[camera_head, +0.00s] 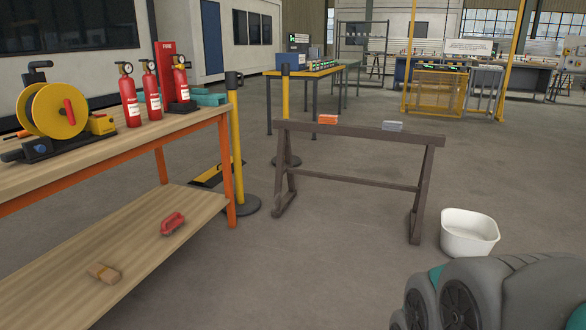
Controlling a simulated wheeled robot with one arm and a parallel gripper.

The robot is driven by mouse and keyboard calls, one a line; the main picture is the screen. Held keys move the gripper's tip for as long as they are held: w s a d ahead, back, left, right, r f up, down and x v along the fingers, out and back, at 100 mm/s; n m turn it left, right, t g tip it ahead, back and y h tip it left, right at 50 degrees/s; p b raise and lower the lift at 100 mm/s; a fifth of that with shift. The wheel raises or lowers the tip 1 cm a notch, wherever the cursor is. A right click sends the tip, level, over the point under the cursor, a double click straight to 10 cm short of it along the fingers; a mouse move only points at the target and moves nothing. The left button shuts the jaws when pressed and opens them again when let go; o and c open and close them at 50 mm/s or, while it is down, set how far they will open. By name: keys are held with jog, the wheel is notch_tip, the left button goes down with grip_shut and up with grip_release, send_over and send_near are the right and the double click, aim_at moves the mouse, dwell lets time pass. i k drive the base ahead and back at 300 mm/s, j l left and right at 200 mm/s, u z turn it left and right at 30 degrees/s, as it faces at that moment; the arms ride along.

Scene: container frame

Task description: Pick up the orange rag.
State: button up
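The orange rag (328,119) looks like a small folded orange stack. It lies on the left part of the top beam of a dark sawhorse (360,132). A grey folded cloth (392,126) lies on the same beam to its right, apart from it. My gripper is not in view.
A white tub (469,233) stands on the floor right of the sawhorse. A workbench (95,172) with red fire extinguishers (149,90) and a yellow reel (58,110) fills the left. A yellow post (237,150) stands between bench and sawhorse. Floor before the sawhorse is clear.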

aim_at(328, 119)
jog(key=i+j, duration=0.1)
jog(key=i, duration=0.45)
jog(key=i+j+z, duration=0.1)
jog(key=i, duration=0.45)
jog(key=i+j+z, duration=0.1)
jog(key=i, duration=0.45)
jog(key=i+u, duration=0.1)
jog(key=i, duration=1.3)
jog(key=l, duration=0.1)
